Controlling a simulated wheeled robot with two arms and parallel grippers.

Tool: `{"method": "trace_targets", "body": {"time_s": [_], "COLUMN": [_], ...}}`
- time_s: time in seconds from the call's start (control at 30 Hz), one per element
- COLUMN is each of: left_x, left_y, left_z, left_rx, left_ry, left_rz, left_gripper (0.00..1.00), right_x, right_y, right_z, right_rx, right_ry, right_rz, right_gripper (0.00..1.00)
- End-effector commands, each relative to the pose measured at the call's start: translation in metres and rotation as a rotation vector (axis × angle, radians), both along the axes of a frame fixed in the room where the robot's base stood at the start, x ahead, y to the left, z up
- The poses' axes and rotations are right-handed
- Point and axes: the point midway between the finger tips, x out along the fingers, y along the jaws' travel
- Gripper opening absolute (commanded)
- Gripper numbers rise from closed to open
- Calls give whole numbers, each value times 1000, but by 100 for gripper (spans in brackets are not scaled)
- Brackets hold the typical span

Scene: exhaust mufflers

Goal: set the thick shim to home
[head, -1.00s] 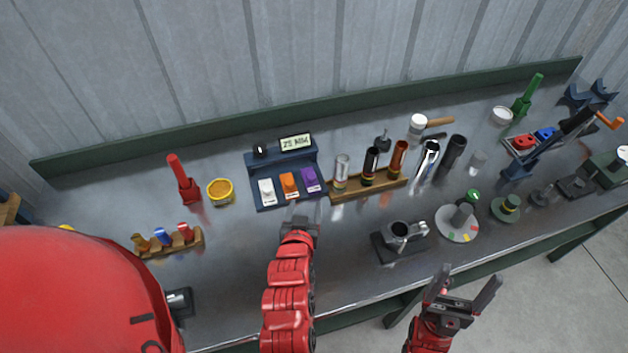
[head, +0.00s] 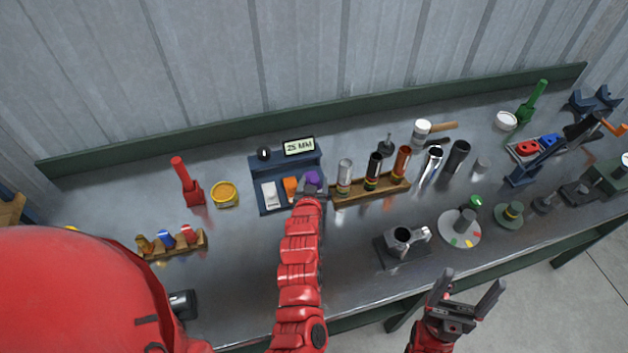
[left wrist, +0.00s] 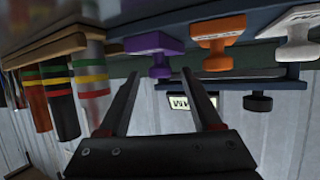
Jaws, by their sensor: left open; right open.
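Three handled pieces, white (head: 270,193), orange (head: 291,187) and purple (head: 312,178), stand in a row on a blue stand (head: 266,162). I cannot tell which is the thick shim. My left gripper (head: 309,191) is over the front of the stand at the purple piece, partly covering it. The left wrist view is upside down; there my left gripper (left wrist: 160,78) is open and empty, its fingertips close to the purple piece (left wrist: 152,43). The orange (left wrist: 218,38) and white (left wrist: 295,32) pieces are beside it. My right gripper (head: 470,285) is open and empty near the table's front edge.
A display reading 25 MM (head: 299,146) and a black knob (head: 264,154) are on the stand's back. A wooden rack (head: 350,195) with three banded tubes is close on the right. A yellow tin (head: 224,193) and red tool (head: 189,187) are left. Bare metal tabletop (head: 240,250) lies in front.

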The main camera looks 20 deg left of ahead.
Motion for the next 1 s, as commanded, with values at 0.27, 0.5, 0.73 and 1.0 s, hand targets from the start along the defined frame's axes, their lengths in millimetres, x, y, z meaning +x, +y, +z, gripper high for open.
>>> {"method": "trace_targets", "body": {"time_s": [0.27, 0.5, 0.73, 1.0], "left_x": [3, 3, 3, 3], "left_y": [1, 1, 1, 1], "left_z": [-1, -1, -1, -1], "left_rx": [1, 1, 1, 1], "left_ry": [-2, -1, -1, -1], "left_rz": [1, 1, 1, 1], "left_gripper": [66, 37, 0, 0], "right_x": [0, 0, 0, 0], "right_y": [0, 0, 0, 0], "right_z": [1, 1, 1, 1], "right_rx": [0, 0, 0, 0], "right_ry": [0, 0, 0, 0], "right_rz": [0, 0, 0, 0], "right_gripper": [82, 82, 82, 82]}}
